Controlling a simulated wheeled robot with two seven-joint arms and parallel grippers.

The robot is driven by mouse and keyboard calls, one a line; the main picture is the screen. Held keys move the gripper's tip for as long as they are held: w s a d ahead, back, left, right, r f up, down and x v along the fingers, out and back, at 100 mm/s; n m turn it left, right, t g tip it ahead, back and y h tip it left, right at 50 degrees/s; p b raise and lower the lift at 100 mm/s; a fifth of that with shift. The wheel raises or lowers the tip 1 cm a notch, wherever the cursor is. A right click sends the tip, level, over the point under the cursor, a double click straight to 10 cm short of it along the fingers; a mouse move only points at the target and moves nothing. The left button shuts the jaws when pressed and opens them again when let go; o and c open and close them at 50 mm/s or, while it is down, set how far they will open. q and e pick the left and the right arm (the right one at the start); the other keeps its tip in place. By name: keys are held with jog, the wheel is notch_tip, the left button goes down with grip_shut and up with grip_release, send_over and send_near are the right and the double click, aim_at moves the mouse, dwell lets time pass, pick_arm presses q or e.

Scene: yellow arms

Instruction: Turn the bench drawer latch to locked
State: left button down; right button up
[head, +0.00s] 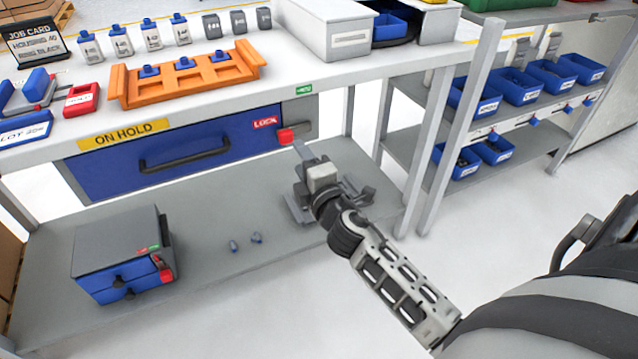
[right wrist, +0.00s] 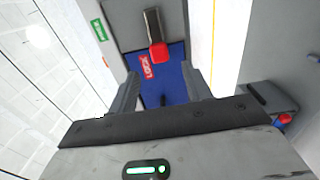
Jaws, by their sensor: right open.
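The blue bench drawer (head: 185,150) sits under the bench top, with a black handle and a yellow ON HOLD label. The latch (head: 286,136) is a red block at the drawer's right end, beside the red LOCK label (head: 265,123). In the right wrist view the latch's red end (right wrist: 158,52) joins a grey bar and lies close to the LOCK label (right wrist: 147,66). My right gripper (head: 301,152) is just below and right of the latch. In the right wrist view its fingers (right wrist: 160,72) are apart and empty, short of the latch. My left gripper is out of view.
A small grey cabinet with blue drawers (head: 122,250) and two small blue parts stand on the lower shelf (head: 200,290). An orange rack (head: 185,80) is on the bench top above. A bench leg (head: 440,130) stands right of my right arm. A green label (head: 304,89) marks the bench edge.

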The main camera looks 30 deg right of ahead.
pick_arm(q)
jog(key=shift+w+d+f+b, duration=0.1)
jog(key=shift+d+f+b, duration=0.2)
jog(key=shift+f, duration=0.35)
pick_arm(e)
jog(key=s+a, duration=0.1)
jog(key=s, duration=0.7)
jog(key=shift+s+a, duration=0.2)
pick_arm(q)
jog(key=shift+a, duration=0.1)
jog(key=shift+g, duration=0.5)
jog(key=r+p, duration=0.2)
jog(key=p, duration=0.3)
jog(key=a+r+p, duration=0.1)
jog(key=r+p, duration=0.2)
jog(key=p, duration=0.2)
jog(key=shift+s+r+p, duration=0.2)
jog(key=shift+p, duration=0.2)
pick_arm(e)
jog(key=s+a+f+m+g+y, duration=0.2)
jog(key=s+a+m+g+y, duration=0.4)
jog(key=s+a+m, duration=0.6)
jog(key=shift+s+a+m+g, duration=0.35)
jog(key=shift+a+m+g, duration=0.25)
jog(key=shift+m, duration=0.6)
